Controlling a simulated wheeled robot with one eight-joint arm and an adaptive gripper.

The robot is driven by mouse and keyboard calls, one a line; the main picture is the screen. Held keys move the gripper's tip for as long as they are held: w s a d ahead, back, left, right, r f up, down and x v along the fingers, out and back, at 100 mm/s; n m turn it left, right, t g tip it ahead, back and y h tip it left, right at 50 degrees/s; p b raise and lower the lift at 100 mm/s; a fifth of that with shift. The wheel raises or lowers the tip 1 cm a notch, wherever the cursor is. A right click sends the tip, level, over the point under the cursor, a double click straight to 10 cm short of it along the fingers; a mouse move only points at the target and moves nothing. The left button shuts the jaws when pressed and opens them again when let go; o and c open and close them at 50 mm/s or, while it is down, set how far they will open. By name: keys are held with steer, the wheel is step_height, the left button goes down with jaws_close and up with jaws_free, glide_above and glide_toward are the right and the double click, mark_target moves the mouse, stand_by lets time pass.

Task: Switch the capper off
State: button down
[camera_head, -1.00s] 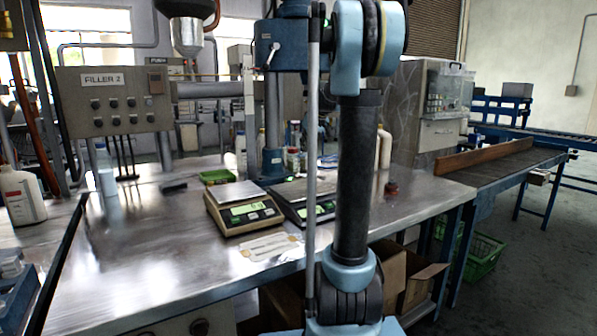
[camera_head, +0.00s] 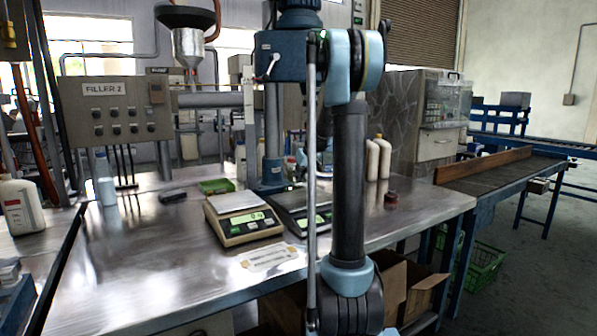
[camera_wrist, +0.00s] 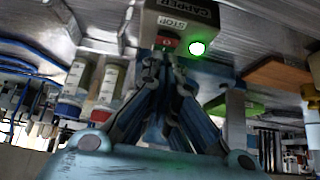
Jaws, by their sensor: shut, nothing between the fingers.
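In the wrist view the capper's control box (camera_wrist: 182,20) is at the top, with labels reading CAPPER and STOP. A red button (camera_wrist: 168,42) is under the STOP label, and a green lamp (camera_wrist: 198,48) glows to its right. My gripper (camera_wrist: 164,62) is shut and empty, its fingertips close to the red button. I cannot tell whether they touch it. My gripper is hidden there behind my arm.
A scale (camera_head: 243,227) and a second scale beside it stand on the steel table (camera_head: 150,270). Two white bottles (camera_head: 385,158) stand right of my arm. The filler panel (camera_head: 115,112) is at the left, a conveyor (camera_head: 490,167) at the right.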

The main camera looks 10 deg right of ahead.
steer(key=shift+s+f, duration=0.1)
steer(key=shift+f, duration=0.45)
steer(key=shift+d, duration=0.1)
steer(key=shift+s+f+t+y, duration=0.15)
steer(key=shift+f+t+y, duration=0.2)
steer(key=shift+t, duration=0.15)
steer(key=shift+w+a+r, duration=0.2)
steer(key=shift+w+a, duration=0.05)
steer(key=shift+w, duration=0.5)
